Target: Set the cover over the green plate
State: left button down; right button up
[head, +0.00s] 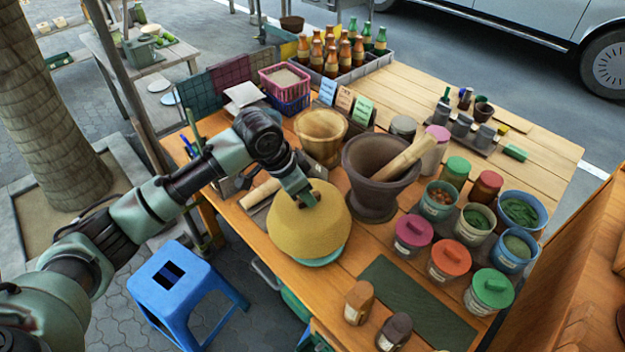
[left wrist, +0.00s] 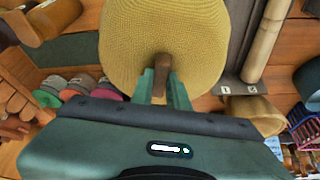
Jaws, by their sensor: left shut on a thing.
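The cover (head: 308,226) is a yellow woven dome with a brown knob. It sits over the green plate (head: 322,259), whose rim shows below the dome's lower right edge; the rest of the plate is hidden. I cannot tell whether the cover touches the plate. My left gripper (head: 308,196) is at the top of the cover. In the left wrist view its two green fingers close on the brown knob (left wrist: 162,68), with the woven dome (left wrist: 165,30) behind. My right gripper is not in view.
A dark clay mortar (head: 371,196) with a wooden pestle stands right of the cover, close to it. A wooden mortar (head: 320,128) stands behind. A dark green mat (head: 415,300) and several lidded jars lie to the right. A blue stool (head: 182,290) stands below left.

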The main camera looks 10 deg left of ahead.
aim_at(313, 209)
pick_arm(q)
jog(key=shift+w+d+f+m+g+p, duration=0.4)
jog(key=shift+w+d+f+m+p, duration=0.25)
jog(key=shift+m, duration=0.35)
jog(key=shift+w+d+f+m, duration=0.1)
jog(key=shift+f+m, duration=0.05)
jog(key=shift+m, duration=0.15)
jog(key=shift+d+f, duration=0.1)
jog(key=shift+f, duration=0.25)
jog(key=shift+f+h, duration=0.25)
jog(key=shift+h, duration=0.05)
jog(key=shift+f+b, duration=0.6)
jog(key=shift+b, duration=0.2)
notch_tip(313, 209, down, 3)
jog(key=b, duration=0.3)
jog(key=shift+f, duration=0.1)
notch_tip(313, 209, down, 4)
jog(key=shift+f+b, duration=0.15)
jog(key=shift+b, duration=0.9)
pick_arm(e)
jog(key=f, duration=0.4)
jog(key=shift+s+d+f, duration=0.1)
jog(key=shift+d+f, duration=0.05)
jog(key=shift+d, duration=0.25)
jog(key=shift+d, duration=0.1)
pick_arm(q)
jog(key=c, duration=1.3)
grip_release()
